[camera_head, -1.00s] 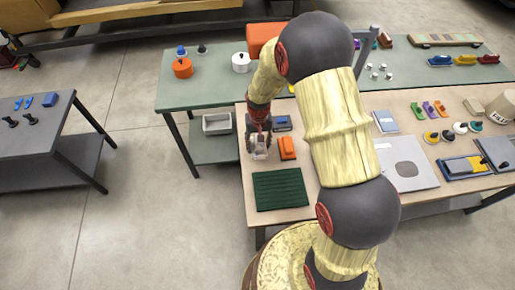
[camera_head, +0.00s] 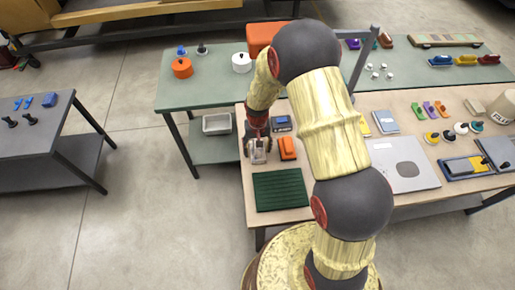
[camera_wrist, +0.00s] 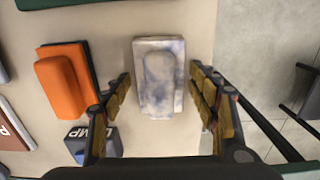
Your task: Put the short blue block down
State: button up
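A whitish block with blue-grey marbling (camera_wrist: 160,78) lies on the light tabletop, a narrower raised piece on a wider base. It also shows in the head view (camera_head: 259,157), partly covered by my gripper. My gripper (camera_wrist: 160,88) is open, with one finger on each side of the block and a gap on both sides. It also shows in the head view (camera_head: 259,148). A blue block with lettering (camera_wrist: 88,146) is partly hidden behind the left finger in the wrist view. It also lies beyond the gripper in the head view (camera_head: 281,124).
An orange block (camera_head: 287,148) on a dark base lies close beside the gripper; it also shows in the wrist view (camera_wrist: 62,86). A ribbed dark green mat (camera_head: 280,190) lies nearer. The table's left edge is close. A grey panel (camera_head: 405,165) lies to the right.

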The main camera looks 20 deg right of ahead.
jog(key=shift+o, duration=0.4)
notch_tip(320, 180, up, 12)
jog(key=p, duration=0.1)
notch_tip(320, 180, up, 9)
jog(key=t, duration=0.1)
send_over(259, 151)
jog(key=s+r+n+t, duration=0.2)
jog(key=s+r+t, duration=0.2)
jog(key=s+r, duration=1.5)
jog(key=s, duration=0.3)
jog(key=shift+s+r+t, duration=0.15)
jog(key=shift+r+t, duration=0.15)
jog(key=shift+f, duration=0.1)
notch_tip(259, 151, down, 8)
jog(key=b, duration=0.8)
